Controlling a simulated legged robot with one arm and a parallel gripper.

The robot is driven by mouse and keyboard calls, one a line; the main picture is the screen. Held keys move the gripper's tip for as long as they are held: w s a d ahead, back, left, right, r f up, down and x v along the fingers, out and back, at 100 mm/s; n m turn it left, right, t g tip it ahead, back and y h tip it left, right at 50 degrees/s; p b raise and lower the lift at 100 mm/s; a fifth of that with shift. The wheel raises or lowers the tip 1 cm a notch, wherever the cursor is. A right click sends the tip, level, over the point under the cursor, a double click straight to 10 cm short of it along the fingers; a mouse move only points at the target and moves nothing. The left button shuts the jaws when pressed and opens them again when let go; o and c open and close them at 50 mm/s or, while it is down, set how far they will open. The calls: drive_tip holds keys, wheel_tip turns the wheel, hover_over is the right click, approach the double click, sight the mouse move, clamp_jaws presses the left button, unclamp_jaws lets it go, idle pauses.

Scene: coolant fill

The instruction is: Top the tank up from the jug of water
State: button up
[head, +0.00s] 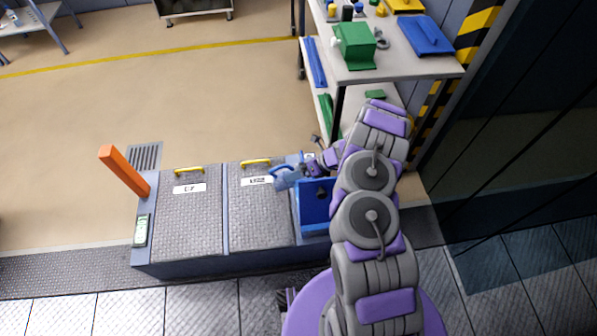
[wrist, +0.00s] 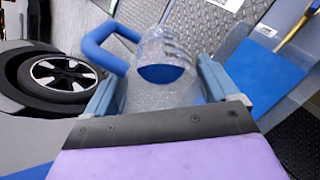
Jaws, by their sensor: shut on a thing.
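The jug is clear with a blue handle. It shows in the head view (head: 287,180) above the right end of the low cabinet, and in the wrist view (wrist: 162,50) between my fingers. My gripper, in the head view (head: 306,171) and the wrist view (wrist: 160,88), is shut on the jug. The jug looks tilted in the head view. A blue oval shows at the jug; I cannot tell whether it is part of it. A blue box that looks like the tank (head: 313,219) stands at the cabinet's right end, partly behind my arm. The water level is unclear.
The low cabinet has two grey lids (head: 187,224) with yellow handles and labels. An orange post (head: 124,170) rises at its left end. A shelved table (head: 388,68) with green and blue items stands behind my arm. The floor behind the cabinet is open.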

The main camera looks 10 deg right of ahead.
drive_tip(key=shift+w+d+f+y, duration=0.1)
drive_tip(key=shift+d+y, duration=0.05)
drive_tip(key=shift+y, duration=0.15)
drive_tip(key=shift+d+f+y, duration=0.1)
drive_tip(key=shift+f+y, duration=0.2)
drive_tip(key=shift+y, duration=0.2)
drive_tip(key=shift+w+r, duration=0.1)
drive_tip(key=shift+w, duration=0.05)
drive_tip(key=shift+r, duration=0.15)
idle(0.3)
drive_tip(key=shift+a+r+h, duration=0.25)
drive_tip(key=shift+r+h, duration=0.15)
drive_tip(key=shift+h, duration=0.4)
drive_tip(key=shift+a+r+h, duration=0.25)
drive_tip(key=shift+r+h, duration=0.15)
drive_tip(key=shift+h, duration=0.4)
drive_tip(key=shift+r+g+h, duration=0.2)
drive_tip(key=shift+g+h, duration=0.1)
drive_tip(key=shift+h, duration=0.5)
drive_tip(key=shift+a+h+p, duration=0.1)
drive_tip(key=shift+h+p, duration=0.3)
drive_tip(key=shift+h, duration=0.4)
drive_tip(key=shift+p, duration=0.5)
drive_tip(key=shift+h+p, duration=0.4)
